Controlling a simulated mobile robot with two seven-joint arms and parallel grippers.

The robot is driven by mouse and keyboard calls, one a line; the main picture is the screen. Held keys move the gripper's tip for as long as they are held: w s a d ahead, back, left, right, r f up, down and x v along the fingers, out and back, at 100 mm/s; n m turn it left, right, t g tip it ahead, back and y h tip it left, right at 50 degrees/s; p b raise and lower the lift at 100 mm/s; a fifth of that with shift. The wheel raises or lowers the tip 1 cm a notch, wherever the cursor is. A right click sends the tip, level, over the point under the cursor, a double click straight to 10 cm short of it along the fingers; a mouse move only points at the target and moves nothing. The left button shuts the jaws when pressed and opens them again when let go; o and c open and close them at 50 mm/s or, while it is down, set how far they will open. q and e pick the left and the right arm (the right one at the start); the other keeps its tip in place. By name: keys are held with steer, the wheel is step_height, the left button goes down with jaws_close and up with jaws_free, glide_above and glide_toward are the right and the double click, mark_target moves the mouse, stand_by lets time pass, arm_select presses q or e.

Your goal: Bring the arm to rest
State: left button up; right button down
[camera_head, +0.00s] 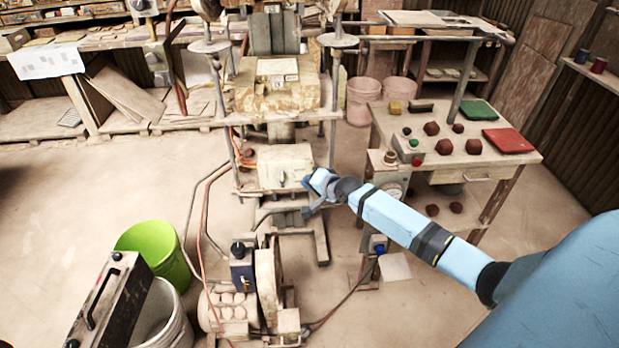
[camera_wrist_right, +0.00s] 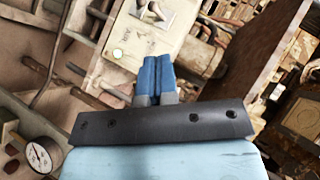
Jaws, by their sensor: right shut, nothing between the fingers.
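My right arm (camera_head: 395,220) reaches in from the right, stretched toward the tile press (camera_head: 280,92). My right gripper (camera_head: 306,183) is at the lower right edge of the press's pale control box (camera_head: 280,168). In the wrist view its two blue fingers (camera_wrist_right: 156,66) are closed together with nothing between them. Just beyond the fingertips, that view shows a pale box with a small lever (camera_wrist_right: 155,14). I cannot tell whether the fingertips touch the box. My left gripper is not in view.
A work table (camera_head: 385,125) with red clay lumps, a green pad (camera_head: 478,110) and a red pad (camera_head: 509,140) stands right of the press. A pump with hoses (camera_head: 235,305) stands below. A green bucket (camera_head: 160,250) is at left.

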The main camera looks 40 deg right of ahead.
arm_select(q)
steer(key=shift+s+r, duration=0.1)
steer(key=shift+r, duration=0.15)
arm_select(e)
steer(key=shift+s, duration=0.3)
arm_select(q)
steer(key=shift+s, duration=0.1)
